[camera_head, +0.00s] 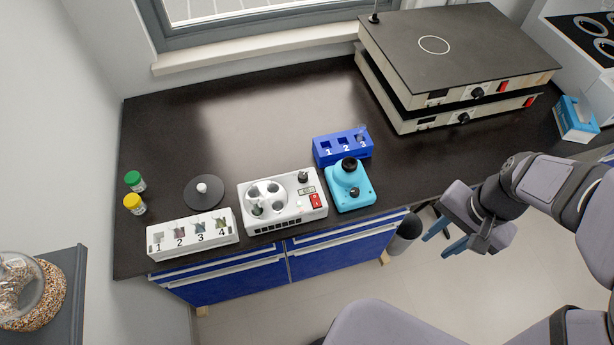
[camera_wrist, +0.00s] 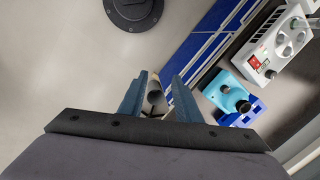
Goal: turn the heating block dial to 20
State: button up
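Two flat boxes with dark tops are stacked at the back right, the upper box (camera_head: 455,50) and the lower box (camera_head: 410,124). Each front has a small display, a black dial and a red switch; the upper dial (camera_head: 477,93) and lower dial (camera_head: 464,118) face the front. A white device (camera_head: 283,217) with round wells also has a black knob (camera_head: 303,176) and a red switch. I cannot tell which is the heating block, and no dial setting is readable. My gripper (camera_head: 443,237) is open and empty, beyond the counter's front edge, right of the teal device.
A teal device (camera_head: 350,190) and a blue numbered rack (camera_head: 329,154) stand mid-counter. A white numbered rack (camera_head: 190,238), a dark disc (camera_head: 204,193), and green-capped (camera_head: 135,181) and yellow-capped (camera_head: 134,204) jars are at left. The back-left counter (camera_head: 240,120) is clear.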

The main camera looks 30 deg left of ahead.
jog(key=w+a+f+m+g+y+b, duration=0.1)
jog(key=w+a+f+m+y+b, duration=0.2)
jog(key=a, duration=0.4)
jog(key=w+a+f+m+b, duration=0.2)
jog(key=w+a, duration=0.2)
jog(key=a, duration=0.2)
jog(key=m+g+y+b, duration=0.2)
jog(key=m+y+b, duration=0.2)
jog(key=m+b, duration=0.15)
send_near(303, 175)
jog(key=shift+p+x, duration=1.15)
jog(key=shift+x, duration=2.9)
jog(key=c, duration=0.8)
